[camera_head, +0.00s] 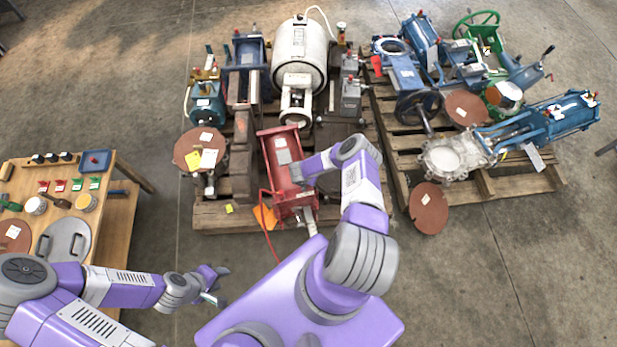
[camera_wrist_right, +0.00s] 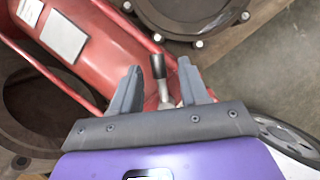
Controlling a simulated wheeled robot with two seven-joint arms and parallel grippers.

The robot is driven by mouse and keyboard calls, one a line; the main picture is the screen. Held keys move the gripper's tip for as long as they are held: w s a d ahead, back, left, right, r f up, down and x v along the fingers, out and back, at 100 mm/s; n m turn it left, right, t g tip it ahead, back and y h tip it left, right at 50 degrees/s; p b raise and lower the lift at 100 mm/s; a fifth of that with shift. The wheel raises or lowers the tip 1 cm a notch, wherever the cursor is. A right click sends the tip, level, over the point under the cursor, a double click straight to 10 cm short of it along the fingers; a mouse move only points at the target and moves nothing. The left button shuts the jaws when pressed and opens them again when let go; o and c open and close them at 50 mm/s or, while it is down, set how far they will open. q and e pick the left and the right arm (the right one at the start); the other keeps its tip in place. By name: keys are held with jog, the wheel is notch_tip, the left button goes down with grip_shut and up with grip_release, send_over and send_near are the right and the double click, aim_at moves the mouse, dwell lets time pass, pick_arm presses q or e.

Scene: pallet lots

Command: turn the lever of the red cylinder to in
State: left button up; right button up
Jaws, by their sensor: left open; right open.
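The red cylinder (camera_head: 281,152) lies on the near part of the left pallet; its red body (camera_wrist_right: 85,45) fills the upper left of the right wrist view. Its lever (camera_wrist_right: 159,68), a black knob on a metal stem, stands up between the fingers of my right gripper (camera_wrist_right: 160,76). The gripper is open, with one finger on each side of the lever and no clear contact. In the head view my right gripper (camera_head: 298,171) covers that part of the cylinder, and I cannot make out the lever there. My left gripper (camera_head: 217,284) is open and empty over the floor.
A white tank (camera_head: 299,50) and blue units stand behind the cylinder on the wooden pallet (camera_head: 222,217). A second pallet (camera_head: 530,186) with blue and green valves is at right. A wooden table (camera_head: 117,195) with small parts is at left. A red hose trails near the cylinder.

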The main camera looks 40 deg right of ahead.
jog(key=p+v, duration=0.3)
jog(key=v, duration=0.4)
jog(key=shift+r, duration=0.2)
jog(key=shift+a, duration=0.15)
jog(key=a+r+n+t+y, duration=0.1)
jog(key=a+r+n+y, duration=0.3)
jog(key=a+n, duration=0.65)
jog(key=a+r+n+t+y, duration=0.15)
jog(key=a+r+n, duration=0.5)
jog(key=n, duration=0.75)
jog(key=s+a+r+n+g+y, duration=0.1)
jog(key=s+a+r+n+g, duration=0.1)
jog(key=s+a+r+n, duration=0.2)
jog(key=s+a+r+n+g+y, duration=0.1)
jog(key=s+a+r+n, duration=0.3)
jog(key=s+n, duration=0.6)
jog(key=a+n+g, duration=0.1)
jog(key=n, duration=0.7)
jog(key=shift+s+a+r+y, duration=0.15)
jog(key=shift+s+r+y, duration=0.2)
jog(key=shift+s, duration=0.05)
